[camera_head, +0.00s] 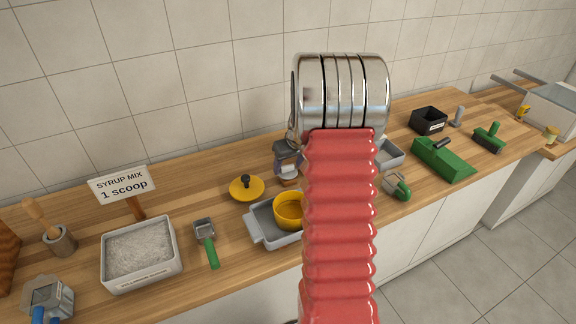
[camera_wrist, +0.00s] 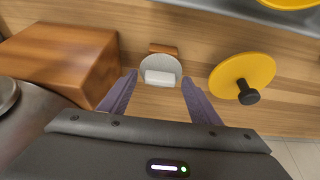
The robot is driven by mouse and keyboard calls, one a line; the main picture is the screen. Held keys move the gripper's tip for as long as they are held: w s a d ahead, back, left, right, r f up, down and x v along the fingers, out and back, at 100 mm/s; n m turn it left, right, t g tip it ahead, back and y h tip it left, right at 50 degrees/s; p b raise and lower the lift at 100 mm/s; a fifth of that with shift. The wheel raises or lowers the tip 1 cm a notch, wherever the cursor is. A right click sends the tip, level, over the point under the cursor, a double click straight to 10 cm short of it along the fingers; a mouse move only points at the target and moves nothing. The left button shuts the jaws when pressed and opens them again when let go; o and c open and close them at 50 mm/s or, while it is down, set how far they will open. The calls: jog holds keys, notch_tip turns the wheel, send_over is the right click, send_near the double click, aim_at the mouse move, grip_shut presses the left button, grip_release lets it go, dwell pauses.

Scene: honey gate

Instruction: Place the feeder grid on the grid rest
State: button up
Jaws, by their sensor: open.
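My gripper (camera_wrist: 159,77) is open in the wrist view, its two purple-grey fingers apart. Between and just beyond the fingertips is a pale grey disc (camera_wrist: 146,66) with a white block on it and a brown wooden strip (camera_wrist: 163,49) at its edge. This may be the feeder grid, but I cannot tell for sure. The fingers do not visibly touch it. In the head view my gripper (camera_head: 287,158) shows partly beside my red arm, low over the counter's back. I cannot identify the grid rest; a large wooden block (camera_wrist: 65,48) stands left in the wrist view.
A yellow lid (camera_head: 246,189) with a black knob lies near my gripper. A grey tray (camera_head: 262,226) holds a yellow pot (camera_head: 288,207). A bin of pale granules (camera_head: 140,253), a green-handled scoop (camera_head: 207,240) and a sign (camera_head: 123,184) reading "SYRUP MIX 1 scoop" are left.

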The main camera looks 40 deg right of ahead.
jog(key=shift+r, duration=0.15)
jog(key=v, duration=1.2)
jog(key=shift+a, duration=0.1)
dwell(0.6)
jog(key=s+a+r+n, duration=0.1)
jog(key=s+a+r, duration=0.15)
jog(key=a, duration=0.45)
jog(key=s+a+r, duration=0.1)
jog(key=a+r, duration=0.2)
jog(key=a, duration=0.4)
jog(key=s+a+r+n, duration=0.1)
jog(key=s+a+r, duration=0.15)
jog(key=a, duration=0.55)
jog(key=s+a+n+t+y, duration=0.1)
jog(key=s+a, duration=1.2)
jog(key=a, duration=0.1)
jog(key=shift+s+r, duration=0.25)
jog(key=shift+s, duration=0.1)
jog(key=shift+a, duration=0.15)
jog(key=shift+c, duration=0.6)
